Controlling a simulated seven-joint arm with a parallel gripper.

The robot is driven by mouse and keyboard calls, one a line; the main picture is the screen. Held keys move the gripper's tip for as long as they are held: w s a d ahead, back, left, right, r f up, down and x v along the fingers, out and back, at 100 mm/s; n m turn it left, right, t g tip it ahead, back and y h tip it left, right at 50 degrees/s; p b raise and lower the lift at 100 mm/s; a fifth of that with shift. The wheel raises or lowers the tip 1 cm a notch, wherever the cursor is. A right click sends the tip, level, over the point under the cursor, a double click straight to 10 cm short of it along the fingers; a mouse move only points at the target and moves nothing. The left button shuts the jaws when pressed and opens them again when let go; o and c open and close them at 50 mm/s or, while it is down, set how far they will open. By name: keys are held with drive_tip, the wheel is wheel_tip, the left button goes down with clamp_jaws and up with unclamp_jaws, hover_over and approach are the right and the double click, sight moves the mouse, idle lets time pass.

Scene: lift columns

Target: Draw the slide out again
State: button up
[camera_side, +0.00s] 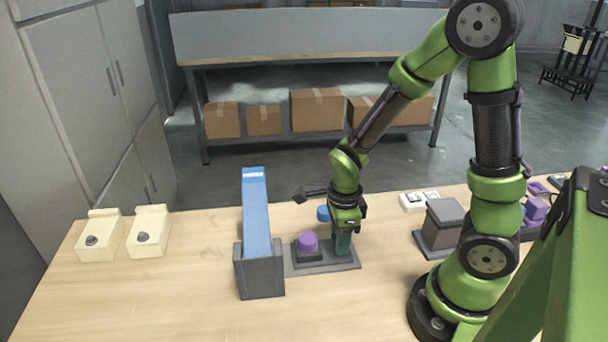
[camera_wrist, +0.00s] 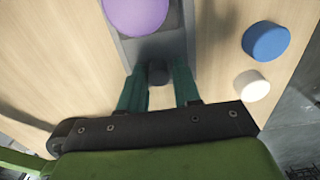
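A grey slide base (camera_side: 325,262) lies flat on the table and carries a purple round-topped piece (camera_side: 308,243) on a dark block. The purple top also shows at the top edge of the wrist view (camera_wrist: 135,14). My gripper (camera_side: 343,250) points down over the right end of the grey base. In the wrist view its two teal fingers (camera_wrist: 160,82) stand on either side of a small dark knob (camera_wrist: 157,73). They are very close to the knob; I cannot tell whether both touch it. In the side view the fingers hide the knob.
A tall blue column (camera_side: 256,215) leans in a dark grey holder (camera_side: 260,275) left of the base. A blue cylinder (camera_wrist: 266,40) and a white cylinder (camera_wrist: 252,85) stand nearby. Two cream blocks (camera_side: 148,232) are at far left. A grey box (camera_side: 442,222) stands to the right. The front table is clear.

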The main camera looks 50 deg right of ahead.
drive_tip(key=shift+o, duration=1.2)
drive_tip(key=shift+r, duration=3)
